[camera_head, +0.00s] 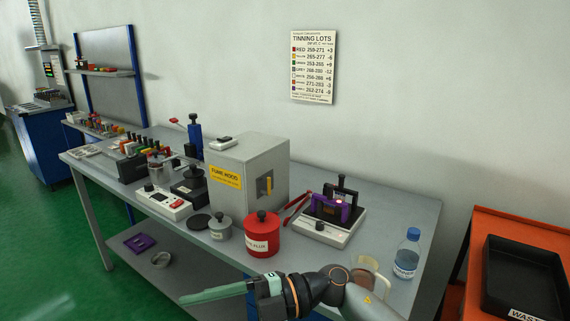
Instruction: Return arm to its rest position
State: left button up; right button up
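My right arm comes in from the bottom right, and its gripper (212,294) points left in front of the bench's front edge. The gripper is a pale green, long shape seen from the side. I cannot make out a gap between its fingers or anything held in them. My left arm and gripper are not in view. The grey bench (370,200) runs behind the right arm. A red lidded pot (262,238) labelled as flux stands on it just behind the gripper and wrist, apart from them in the picture.
A grey fume hood (250,160) stands mid-bench. An orange stand with a black waste tray (520,280) is far right. Green floor (60,270) is clear at left.

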jog(key=w+d+m+t+y+p, duration=0.2)
jog(key=w+d+m+t+y, duration=0.3)
jog(key=m+t, duration=1)
jog(key=w+d+f+m+t+h+p, duration=0.2)
jog(key=d+f+m+t+h, duration=0.5)
jog(key=d+f+m+h, duration=0.4)
jog(key=s+d+f+m+g+h+p, duration=0.1)
jog(key=s+d+f+m+g+h, duration=0.1)
jog(key=s+d+f, duration=0.4)
jog(key=s+d+f+m+g+h+p, duration=0.1)
jog(key=s+d+f+m+g+h, duration=0.2)
jog(key=s+f, duration=0.9)
jog(key=d+g+h, duration=0.2)
jog(key=d+h, duration=0.1)
jog(key=h, duration=0.1)
jog(key=shift+d+f, duration=0.25)
jog(key=shift+d, duration=0.15)
